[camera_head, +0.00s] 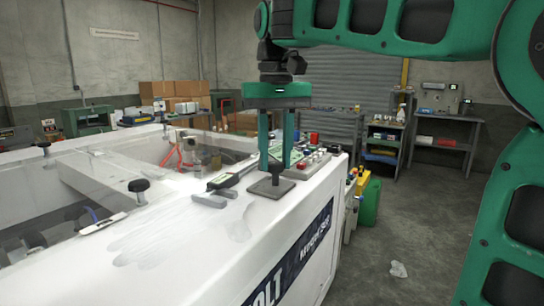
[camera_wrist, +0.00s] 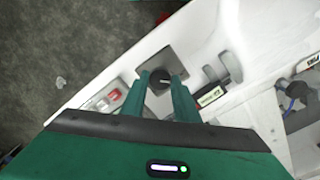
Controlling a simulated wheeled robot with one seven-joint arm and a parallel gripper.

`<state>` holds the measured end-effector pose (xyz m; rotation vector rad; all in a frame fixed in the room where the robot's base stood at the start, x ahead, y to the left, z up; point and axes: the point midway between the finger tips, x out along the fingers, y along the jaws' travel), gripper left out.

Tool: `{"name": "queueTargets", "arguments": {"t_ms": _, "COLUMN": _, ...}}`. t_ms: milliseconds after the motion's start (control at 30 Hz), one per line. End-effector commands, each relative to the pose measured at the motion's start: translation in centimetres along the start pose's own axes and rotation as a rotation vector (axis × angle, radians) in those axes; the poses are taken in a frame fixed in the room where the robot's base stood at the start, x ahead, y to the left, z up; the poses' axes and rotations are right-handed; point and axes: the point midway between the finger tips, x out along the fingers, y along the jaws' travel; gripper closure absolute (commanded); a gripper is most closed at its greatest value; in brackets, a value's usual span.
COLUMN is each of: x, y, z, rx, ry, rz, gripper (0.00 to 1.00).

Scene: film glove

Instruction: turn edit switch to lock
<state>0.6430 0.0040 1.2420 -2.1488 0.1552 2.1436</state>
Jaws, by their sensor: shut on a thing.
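A black knob on a grey square plate, seemingly the edit switch (camera_head: 276,180), stands on the white machine top (camera_head: 150,235) near its right edge. In the wrist view the knob (camera_wrist: 160,78) shows a pale pointer line on its face. No edit or lock lettering is readable, so its setting cannot be told. My green gripper (camera_head: 275,163) points down over the plate from above. Its two fingers (camera_wrist: 161,88) are shut on the knob, one on each side of it. The fingers hide part of the knob's sides.
A grey control box with red and green buttons (camera_head: 312,160) stands just beyond the knob. Further left is a glass-covered opening with black clamp knobs (camera_head: 139,186).

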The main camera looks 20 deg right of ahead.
Motion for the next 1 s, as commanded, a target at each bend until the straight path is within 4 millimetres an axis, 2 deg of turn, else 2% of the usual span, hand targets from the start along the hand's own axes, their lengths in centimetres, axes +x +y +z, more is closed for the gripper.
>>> {"name": "queueTargets", "arguments": {"t_ms": 367, "x": 0.3, "y": 0.0, "z": 0.1, "rx": -0.004, "ry": -0.009, "rz": 0.002, "gripper": 0.95}}
{"name": "queueTargets", "arguments": {"t_ms": 400, "x": 0.3, "y": 0.0, "z": 0.1, "rx": -0.004, "ry": -0.009, "rz": 0.002, "gripper": 0.68}}
{"name": "queueTargets", "arguments": {"t_ms": 467, "x": 0.3, "y": 0.0, "z": 0.1, "rx": -0.004, "ry": -0.009, "rz": 0.002, "gripper": 0.54}}
{"name": "queueTargets", "arguments": {"t_ms": 800, "x": 0.0, "y": 0.0, "z": 0.1, "rx": -0.003, "ry": -0.004, "rz": 0.001, "gripper": 0.54}}
{"name": "queueTargets", "arguments": {"t_ms": 1000, "x": -1.3, "y": 0.0, "z": 0.0, "rx": 0.0, "ry": -0.002, "rz": 0.0, "gripper": 0.54}}
